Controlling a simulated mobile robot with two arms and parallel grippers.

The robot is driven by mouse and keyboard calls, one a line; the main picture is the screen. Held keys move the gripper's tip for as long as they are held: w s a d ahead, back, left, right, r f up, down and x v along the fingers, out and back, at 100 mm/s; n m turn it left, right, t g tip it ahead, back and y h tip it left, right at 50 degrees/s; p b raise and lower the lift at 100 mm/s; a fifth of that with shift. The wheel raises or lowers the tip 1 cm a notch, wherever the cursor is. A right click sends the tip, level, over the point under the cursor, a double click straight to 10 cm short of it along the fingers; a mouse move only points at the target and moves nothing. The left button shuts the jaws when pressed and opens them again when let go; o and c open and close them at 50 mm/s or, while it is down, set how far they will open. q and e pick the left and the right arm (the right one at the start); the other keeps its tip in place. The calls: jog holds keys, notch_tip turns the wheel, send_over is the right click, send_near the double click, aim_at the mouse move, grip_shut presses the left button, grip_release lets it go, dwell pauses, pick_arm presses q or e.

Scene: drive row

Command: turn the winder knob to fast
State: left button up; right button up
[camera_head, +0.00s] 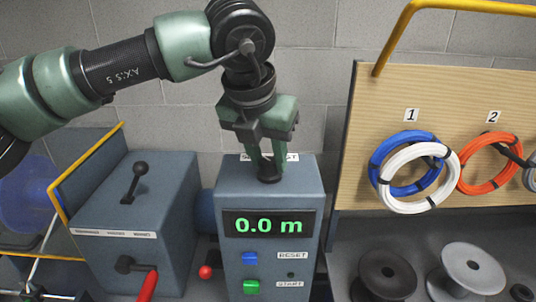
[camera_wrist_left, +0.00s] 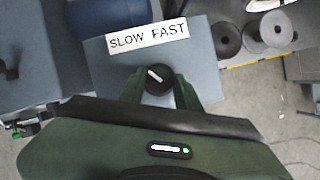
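The winder knob (camera_wrist_left: 158,77) is round and black, on top of the grey-blue control box (camera_head: 229,185). Its white pointer mark slants to the upper left, toward SLOW on the SLOW FAST label (camera_wrist_left: 148,36). In the head view the knob (camera_head: 269,177) shows just below my left fingertips. My left gripper (camera_head: 266,168) points straight down over it. In the wrist view its two green fingers stand on either side of the knob; whether they touch it is unclear. My right gripper is not in view.
The box front has a 0.0 m display (camera_head: 269,224), a blue RESET button (camera_head: 250,258) and a green START button (camera_head: 251,287). A lever box (camera_head: 134,210) stands at left. A wooden board (camera_head: 365,115) with wire coils and grey spools (camera_head: 474,268) are at right.

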pick_arm(q)
grip_shut()
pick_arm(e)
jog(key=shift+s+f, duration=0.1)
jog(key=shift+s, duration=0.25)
